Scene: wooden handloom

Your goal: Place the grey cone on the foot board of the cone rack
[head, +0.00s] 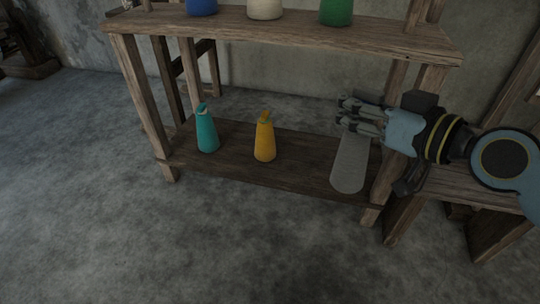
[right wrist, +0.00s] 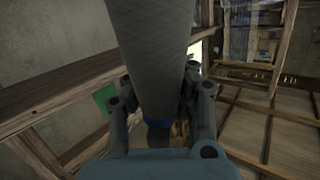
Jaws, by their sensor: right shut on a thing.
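The grey cone (head: 350,162) is at the right end of the cone rack in the head view, roughly upright, wide end down. My right gripper (head: 348,113) comes in from the right and is shut on the cone's upper part. In the right wrist view the cone (right wrist: 155,50) fills the upper middle, between the two fingers (right wrist: 160,108). The cone's base shows over the right part of the foot board (head: 300,165); I cannot tell whether it touches the board. My left gripper is not in view.
A teal cone (head: 207,132) and a yellow cone (head: 265,139) stand on the foot board, left of the grey cone. The upper shelf (head: 290,36) holds blue, cream and green cones. The rack's right front post (head: 385,180) is close to the grey cone. A wooden bench (head: 470,188) stands at right.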

